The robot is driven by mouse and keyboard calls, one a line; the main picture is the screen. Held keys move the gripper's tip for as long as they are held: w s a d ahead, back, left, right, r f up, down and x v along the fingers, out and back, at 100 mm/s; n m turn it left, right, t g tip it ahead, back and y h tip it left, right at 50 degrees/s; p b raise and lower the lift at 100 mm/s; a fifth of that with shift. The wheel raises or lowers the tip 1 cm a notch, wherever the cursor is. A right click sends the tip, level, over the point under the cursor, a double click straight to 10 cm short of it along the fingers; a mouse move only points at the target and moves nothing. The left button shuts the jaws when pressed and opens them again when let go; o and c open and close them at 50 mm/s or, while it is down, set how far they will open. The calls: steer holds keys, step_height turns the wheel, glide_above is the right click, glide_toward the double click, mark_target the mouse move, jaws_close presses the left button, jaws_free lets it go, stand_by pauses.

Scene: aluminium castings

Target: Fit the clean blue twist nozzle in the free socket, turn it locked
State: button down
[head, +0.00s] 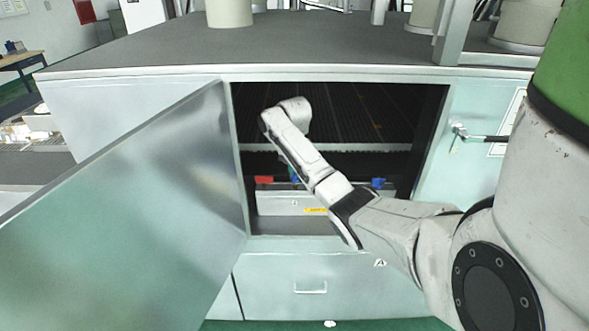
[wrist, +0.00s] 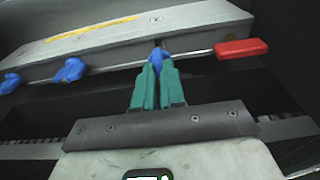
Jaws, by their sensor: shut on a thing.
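My gripper (wrist: 158,72) has green fingers and is shut on a blue twist nozzle (wrist: 157,56), whose top shows between the fingertips. The nozzle is at the edge of a grey metal bar (wrist: 115,45) with a yellow label; I cannot tell whether it sits in a socket. Two more blue nozzles, one nearer (wrist: 70,71) and one at the far left (wrist: 10,83), are on the same bar in the wrist view. In the head view my arm reaches into the cabinet and hides most of the gripper; a blue nozzle (head: 378,183) shows right of it.
A red handle (wrist: 241,48) on a thin metal rod is close right of the held nozzle; it also shows in the head view (head: 264,180). The cabinet door (head: 150,210) stands open at left.

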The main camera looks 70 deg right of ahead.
mark_target(294, 175)
steer(key=shift+f+b, duration=0.5)
steer(key=shift+f, duration=0.95)
steer(key=c, duration=1.1)
jaws_free()
steer(key=shift+c, duration=0.2)
steer(key=shift+r, duration=0.1)
steer(key=r, duration=0.3)
steer(key=a+r, duration=0.1)
steer(key=r, duration=0.6)
steer(key=shift+s+a+r+p, duration=0.15)
steer(key=shift+r+p, duration=0.1)
steer(key=shift+p, duration=0.05)
